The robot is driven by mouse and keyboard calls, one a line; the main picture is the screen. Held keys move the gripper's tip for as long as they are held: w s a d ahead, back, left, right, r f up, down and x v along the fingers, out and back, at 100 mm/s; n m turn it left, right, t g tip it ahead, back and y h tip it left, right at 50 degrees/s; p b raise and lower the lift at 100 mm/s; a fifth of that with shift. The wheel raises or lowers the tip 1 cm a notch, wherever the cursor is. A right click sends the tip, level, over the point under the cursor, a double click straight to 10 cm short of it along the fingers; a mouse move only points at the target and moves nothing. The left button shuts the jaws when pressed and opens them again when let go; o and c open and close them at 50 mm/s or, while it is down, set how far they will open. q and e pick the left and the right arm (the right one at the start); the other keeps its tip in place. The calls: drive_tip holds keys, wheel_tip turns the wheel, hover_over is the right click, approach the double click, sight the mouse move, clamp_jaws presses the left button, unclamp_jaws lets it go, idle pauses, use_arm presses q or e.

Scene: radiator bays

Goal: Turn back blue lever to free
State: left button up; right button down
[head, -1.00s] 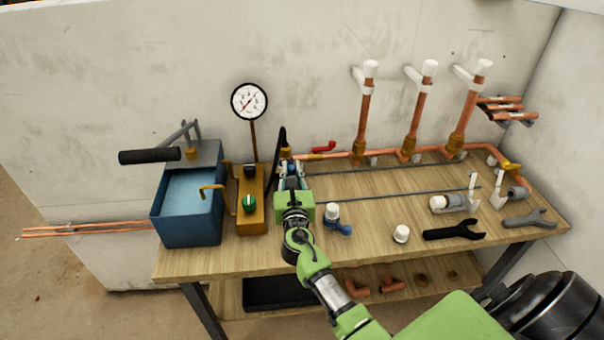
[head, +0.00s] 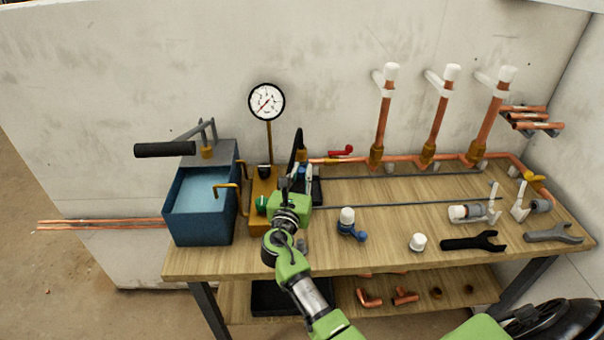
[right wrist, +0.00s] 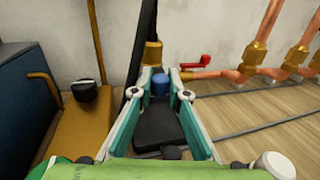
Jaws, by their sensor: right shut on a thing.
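My right gripper (head: 300,174) stands over the left part of the bench, just right of the orange block with the gauge. In the right wrist view its two fingers (right wrist: 160,88) are closed around a small blue part, which I take for the blue lever (right wrist: 160,82). The blue lever sits in front of a brass fitting (right wrist: 152,54) at the left end of the copper pipe. The fingers and arm hide most of the lever in the head view, so its exact angle is unclear. My left gripper is out of view.
The pressure gauge (head: 266,101), green knob (head: 262,204) and blue tank (head: 203,230) stand close on the left. A black hose rises beside the fitting. A red lever (head: 341,152) is behind right.

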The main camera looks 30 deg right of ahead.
drive_tip(key=shift+s+f, duration=0.1)
drive_tip(key=shift+f, duration=0.15)
drive_tip(key=c, duration=2)
unclamp_jaws()
drive_tip(key=shift+d+r, duration=0.1)
drive_tip(key=shift+o, duration=0.2)
drive_tip(key=v, duration=0.7)
drive_tip(key=shift+s, duration=0.2)
